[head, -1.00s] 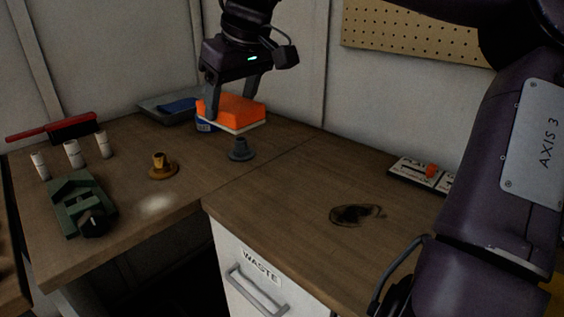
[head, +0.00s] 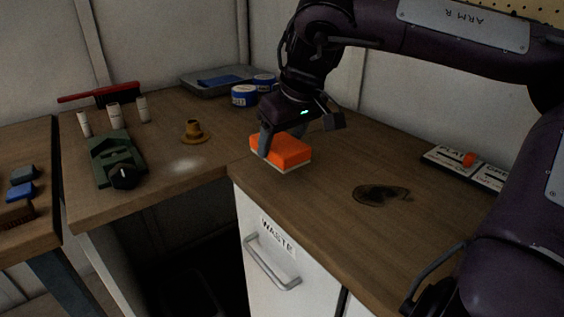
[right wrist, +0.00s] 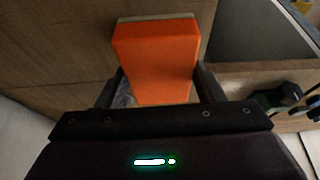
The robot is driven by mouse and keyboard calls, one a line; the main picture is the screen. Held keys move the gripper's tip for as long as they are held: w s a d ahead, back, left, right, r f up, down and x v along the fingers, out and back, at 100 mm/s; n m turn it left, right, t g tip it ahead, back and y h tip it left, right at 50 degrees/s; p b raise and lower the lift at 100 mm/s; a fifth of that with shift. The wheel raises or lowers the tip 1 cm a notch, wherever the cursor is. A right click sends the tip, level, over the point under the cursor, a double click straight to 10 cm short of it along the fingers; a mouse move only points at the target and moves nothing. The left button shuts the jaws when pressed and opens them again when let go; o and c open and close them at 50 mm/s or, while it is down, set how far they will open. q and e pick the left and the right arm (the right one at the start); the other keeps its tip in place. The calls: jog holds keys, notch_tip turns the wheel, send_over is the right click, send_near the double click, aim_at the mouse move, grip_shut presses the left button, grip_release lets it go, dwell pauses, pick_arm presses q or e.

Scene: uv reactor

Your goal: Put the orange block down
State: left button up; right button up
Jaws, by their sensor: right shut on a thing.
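The orange block (head: 287,152) has a pale layer along its underside. My right gripper (head: 284,141) is shut on it, with a finger on each side. The block is low over the right part of the wooden counter, near the corner above the waste drawer; I cannot tell whether it touches the wood. In the right wrist view the orange block (right wrist: 156,55) sits between the two fingers of my right gripper (right wrist: 155,88). My left gripper is not in view.
A dark stain (head: 380,194) marks the counter right of the block. Blue-labelled tins (head: 244,96) and a grey tray (head: 216,80) stand behind. A brass-coloured fitting (head: 194,132) and a green device (head: 115,158) are to the left. A label plate (head: 465,163) lies at right.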

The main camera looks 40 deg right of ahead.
jog(key=shift+f, duration=0.7)
notch_tip(320, 180, down, 2)
jog(key=shift+f+b, duration=0.2)
jog(key=shift+b, duration=0.15)
jog(key=shift+f, duration=0.2)
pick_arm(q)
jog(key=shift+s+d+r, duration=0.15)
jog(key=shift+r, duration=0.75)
pick_arm(e)
jog(key=shift+f, duration=0.15)
jog(key=o, duration=0.9)
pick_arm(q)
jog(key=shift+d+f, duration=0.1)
